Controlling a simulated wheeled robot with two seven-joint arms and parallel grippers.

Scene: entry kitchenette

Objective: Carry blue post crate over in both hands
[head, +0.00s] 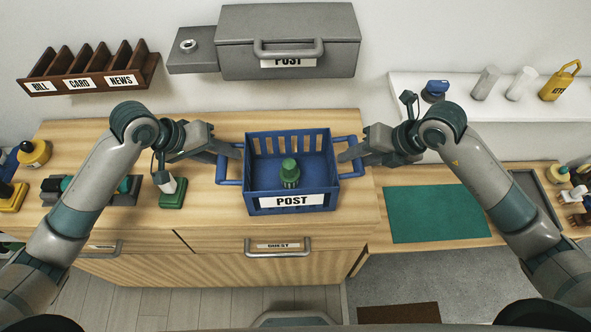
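The blue post crate (263,202) has slatted sides, a loop handle at each end and a white POST label on its front. It appears upright and level on the wooden cabinet top (190,228). A green object with a rounded cap (289,174) stands inside it. My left gripper (238,152) is at the crate's left handle, its fingers reaching over the loop. My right gripper (346,154) is at the right handle in the same way. The fingertips are small and partly hidden against the handles, so I cannot tell whether either is closed on its handle.
A green mat (438,213) lies bare on the lower desk at right, beside a dark tray (535,195). A green-based stamp (172,190) stands left of the crate. A grey POST box (288,30) and a brown letter rack (88,75) are on the wall behind.

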